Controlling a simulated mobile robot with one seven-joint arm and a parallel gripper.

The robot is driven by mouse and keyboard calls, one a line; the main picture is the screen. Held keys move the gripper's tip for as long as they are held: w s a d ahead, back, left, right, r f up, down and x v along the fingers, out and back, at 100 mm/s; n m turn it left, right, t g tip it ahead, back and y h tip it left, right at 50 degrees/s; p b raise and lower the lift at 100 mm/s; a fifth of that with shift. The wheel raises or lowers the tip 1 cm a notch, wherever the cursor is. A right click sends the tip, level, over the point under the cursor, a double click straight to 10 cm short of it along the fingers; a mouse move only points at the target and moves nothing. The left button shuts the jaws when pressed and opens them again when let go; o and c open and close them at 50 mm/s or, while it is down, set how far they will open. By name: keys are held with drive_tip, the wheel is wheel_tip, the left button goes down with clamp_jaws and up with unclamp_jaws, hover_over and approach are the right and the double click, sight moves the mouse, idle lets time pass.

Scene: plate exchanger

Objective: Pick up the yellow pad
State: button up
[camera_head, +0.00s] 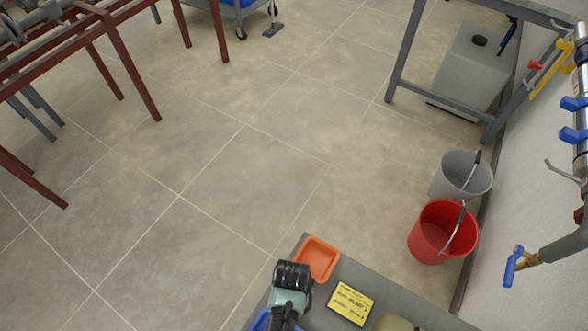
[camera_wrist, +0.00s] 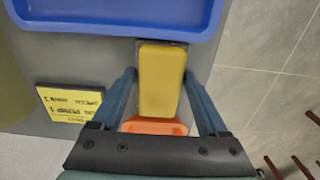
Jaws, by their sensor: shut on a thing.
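The yellow pad (camera_wrist: 161,80) is a rounded yellow block in the middle of the wrist view. It sits between the two blue fingers of my gripper (camera_wrist: 160,78), which are shut on its two long sides. The pad's lower end in that view overlaps the orange tray (camera_wrist: 155,126). I cannot tell how far the pad is above the surface below. In the head view my gripper (camera_head: 290,284) is over the grey table's left part, just beside the orange tray (camera_head: 317,257). The pad is hidden there behind my gripper.
A blue tray (camera_wrist: 115,16) lies beyond the pad in the wrist view. A yellow note with printed text (camera_head: 350,302) lies on the grey table (camera_head: 385,293). A red bucket (camera_head: 428,241) and a grey bucket (camera_head: 455,180) stand on the floor by the wall.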

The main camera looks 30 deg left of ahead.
drive_tip(key=c, duration=0.5)
wheel_tip(320, 180, up, 10)
drive_tip(key=p, duration=0.2)
drive_tip(key=w+d+r+p, duration=0.2)
drive_tip(key=w+d+r, duration=0.1)
drive_tip(key=r, duration=0.2)
drive_tip(key=w+d+r+p, duration=0.2)
drive_tip(key=w+d+r, duration=0.1)
drive_tip(key=r, duration=0.3)
drive_tip(key=w+d+r+p, duration=0.2)
drive_tip(key=w+d+r, duration=0.1)
drive_tip(key=r, duration=0.2)
drive_tip(key=shift+d+r, duration=0.2)
drive_tip(key=shift+d, duration=0.2)
